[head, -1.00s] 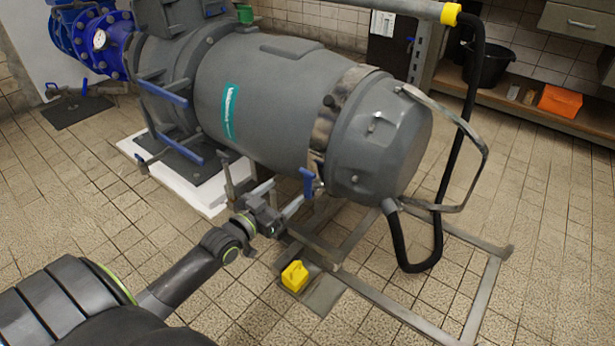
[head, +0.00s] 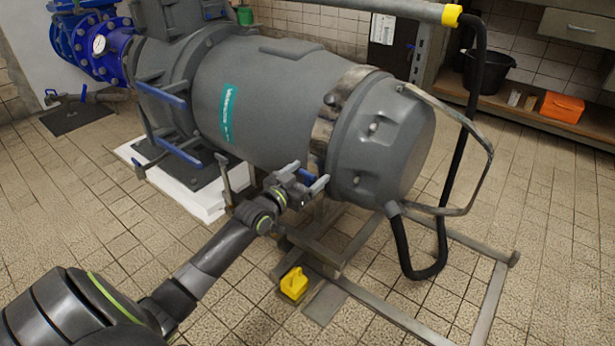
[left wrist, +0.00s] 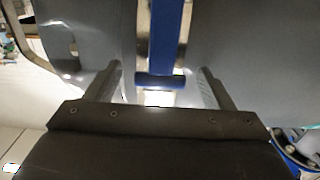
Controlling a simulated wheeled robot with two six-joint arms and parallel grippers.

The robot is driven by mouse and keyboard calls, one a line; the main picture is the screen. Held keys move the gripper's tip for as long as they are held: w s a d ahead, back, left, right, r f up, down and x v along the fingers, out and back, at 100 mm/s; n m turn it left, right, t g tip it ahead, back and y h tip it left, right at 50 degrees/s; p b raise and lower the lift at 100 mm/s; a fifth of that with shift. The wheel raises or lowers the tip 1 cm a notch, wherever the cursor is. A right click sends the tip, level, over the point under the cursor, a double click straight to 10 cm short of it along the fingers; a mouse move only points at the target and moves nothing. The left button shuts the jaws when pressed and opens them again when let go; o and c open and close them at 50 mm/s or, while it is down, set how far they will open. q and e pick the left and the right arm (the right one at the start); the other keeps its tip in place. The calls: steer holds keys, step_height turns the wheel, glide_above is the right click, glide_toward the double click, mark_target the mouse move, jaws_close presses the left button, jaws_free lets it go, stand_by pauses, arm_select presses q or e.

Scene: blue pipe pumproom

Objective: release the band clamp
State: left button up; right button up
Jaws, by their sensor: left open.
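The band clamp (head: 324,128) is a shiny metal strip around the grey pump body, near its right end cap. Its blue lever (head: 308,176) hangs low on the near side, partly hidden by my left gripper (head: 310,179). In the left wrist view the blue lever (left wrist: 165,38) runs upright in the middle, with a short blue crosspiece (left wrist: 161,82) at its lower end. The lever stands between the two fingers of my left gripper (left wrist: 160,74), with a gap on both sides. The left gripper is open. My right gripper is not in view.
The grey pump body (head: 262,100) fills the middle. Its metal floor frame (head: 400,317) lies below and right, with a yellow block (head: 293,284) beside it. A black hose (head: 461,160) hangs at the right. Tiled floor is clear at the right.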

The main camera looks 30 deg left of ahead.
arm_select(q)
steer(key=shift+w, duration=0.25)
steer(key=c, duration=1.3)
steer(key=shift+s, duration=0.1)
